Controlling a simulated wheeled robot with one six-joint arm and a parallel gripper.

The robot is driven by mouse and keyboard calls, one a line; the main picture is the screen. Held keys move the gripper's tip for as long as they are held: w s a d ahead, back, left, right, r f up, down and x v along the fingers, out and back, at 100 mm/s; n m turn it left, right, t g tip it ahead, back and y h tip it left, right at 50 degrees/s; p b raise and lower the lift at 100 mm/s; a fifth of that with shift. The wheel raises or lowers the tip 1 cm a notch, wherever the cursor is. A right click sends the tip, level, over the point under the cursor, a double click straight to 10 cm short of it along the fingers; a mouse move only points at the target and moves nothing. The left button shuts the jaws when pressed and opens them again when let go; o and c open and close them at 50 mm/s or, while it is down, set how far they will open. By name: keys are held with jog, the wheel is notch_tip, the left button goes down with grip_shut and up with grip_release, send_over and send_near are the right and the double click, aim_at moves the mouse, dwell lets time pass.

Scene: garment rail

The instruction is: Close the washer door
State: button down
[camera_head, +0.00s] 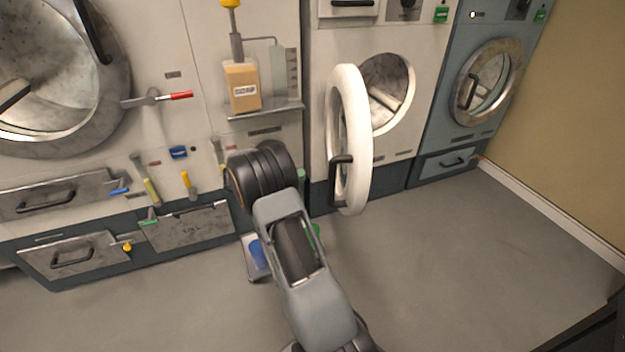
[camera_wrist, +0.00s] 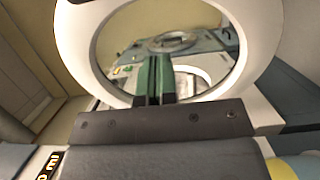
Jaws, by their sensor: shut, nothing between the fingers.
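The white ring-shaped washer door (camera_head: 361,110) stands swung open, out from the round drum opening (camera_head: 398,92) of the white washer (camera_head: 425,45). A black handle (camera_head: 339,172) sits low on the door's near side. In the wrist view the door (camera_wrist: 265,25) fills the upper picture as a white ring around a clear window. My gripper (camera_wrist: 154,62) shows there with its two green fingers together and empty, in front of the window. I cannot tell whether they touch the door. In the head view my arm hides most of the gripper, left of the door.
A blue-grey washer (camera_head: 478,75) with its round door shut stands at the right. A larger machine with a big round door (camera_head: 115,110) and a red-tipped lever (camera_head: 180,96) is at the left. Grey floor (camera_head: 480,260) is clear at the right, up to the tan wall (camera_head: 580,130).

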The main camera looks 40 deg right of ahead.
jog(key=b+x, duration=0.3)
jog(key=x, duration=0.9)
jog(key=shift+s+d, duration=0.2)
